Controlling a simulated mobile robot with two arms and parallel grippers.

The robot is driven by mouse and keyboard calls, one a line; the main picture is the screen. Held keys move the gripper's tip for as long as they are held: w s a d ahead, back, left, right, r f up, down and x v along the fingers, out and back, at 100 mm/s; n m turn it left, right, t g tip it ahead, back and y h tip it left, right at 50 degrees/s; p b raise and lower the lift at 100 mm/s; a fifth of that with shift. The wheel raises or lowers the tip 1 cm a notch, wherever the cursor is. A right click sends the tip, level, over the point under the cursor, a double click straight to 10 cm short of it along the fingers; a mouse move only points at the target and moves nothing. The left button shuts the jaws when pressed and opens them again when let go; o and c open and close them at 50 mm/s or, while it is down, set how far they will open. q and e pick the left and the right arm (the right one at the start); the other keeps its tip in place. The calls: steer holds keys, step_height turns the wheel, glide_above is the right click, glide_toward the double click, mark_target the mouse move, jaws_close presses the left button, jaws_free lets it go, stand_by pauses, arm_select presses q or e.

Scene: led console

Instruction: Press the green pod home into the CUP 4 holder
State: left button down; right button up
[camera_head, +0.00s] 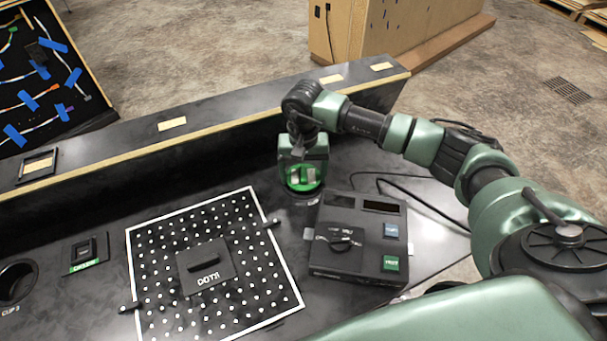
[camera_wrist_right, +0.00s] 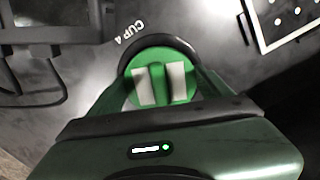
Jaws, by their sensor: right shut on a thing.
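The green pod (camera_head: 302,183) is a round green piece with two pale strips on top. My right gripper (camera_head: 301,176) is shut on it, at the back of the bench left of the console. In the right wrist view the pod (camera_wrist_right: 158,82) sits between the fingers of the gripper (camera_wrist_right: 158,88). The dark ring of the CUP 4 holder (camera_wrist_right: 125,62) curves around the pod's far edge, beside the printed CUP 4 label (camera_wrist_right: 130,31). How deep the pod sits in the ring cannot be told. My left gripper is not in view.
A black console (camera_head: 357,240) with a dial and buttons stands just right of the gripper, with cables behind it. A white-framed dotted board (camera_head: 255,290) lies to the left. A raised ledge (camera_head: 200,134) runs behind. Another round holder (camera_head: 16,281) is at far left.

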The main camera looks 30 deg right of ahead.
steer(key=shift+f, duration=0.15)
steer(key=o, duration=1.2)
steer(key=shift+a, duration=0.1)
steer(key=shift+o, duration=0.2)
steer(key=shift+s+f, duration=0.1)
steer(key=shift+s, duration=0.05)
steer(key=r+b, duration=0.1)
steer(key=r, duration=0.7)
steer(key=shift+w+r, duration=0.15)
steer(key=shift+w, duration=0.05)
steer(key=shift+a, duration=0.1)
